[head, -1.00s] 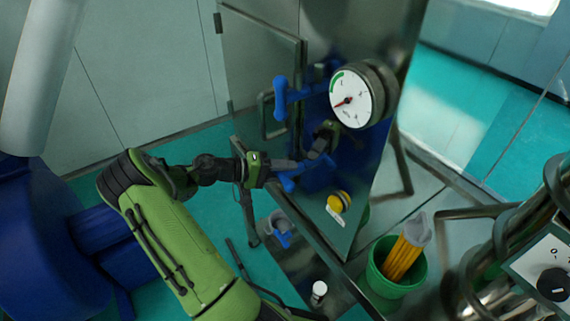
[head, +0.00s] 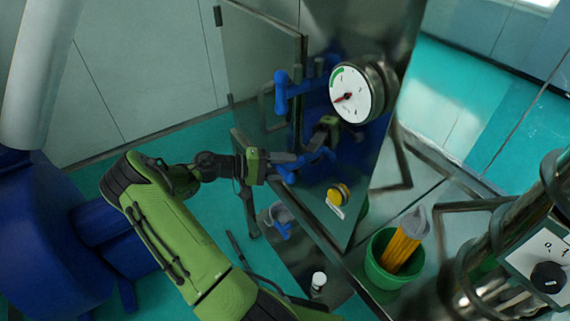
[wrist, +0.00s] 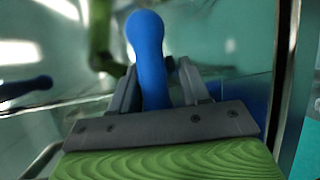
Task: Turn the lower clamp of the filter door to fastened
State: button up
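The lower clamp (head: 308,165) of the filter door is a blue handle low on the dark door panel (head: 352,190), lying slantwise in the head view. My gripper (head: 292,158) is at this clamp, coming from the left. In the wrist view a blue handle with a rounded end (wrist: 150,60) stands between the two grey fingers of my gripper (wrist: 157,88). The fingers are apart on either side of it, with a narrow gap showing on the right. Whether the left finger touches it is unclear. The upper clamp (head: 281,92) is blue and stands roughly upright.
A round gauge (head: 352,95) juts out right of the upper clamp. A yellow knob (head: 338,194) sits below the lower clamp. A green bucket (head: 390,270) with yellow sticks stands at lower right.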

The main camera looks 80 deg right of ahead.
jog(key=shift+o, duration=0.2)
jog(key=shift+r, duration=0.1)
jog(key=shift+w+a, duration=0.1)
jog(key=shift+w, duration=0.2)
jog(key=b+v, duration=0.1)
jog(key=v, duration=1.4)
jog(key=shift+a+r, duration=0.1)
jog(key=shift+a, duration=0.05)
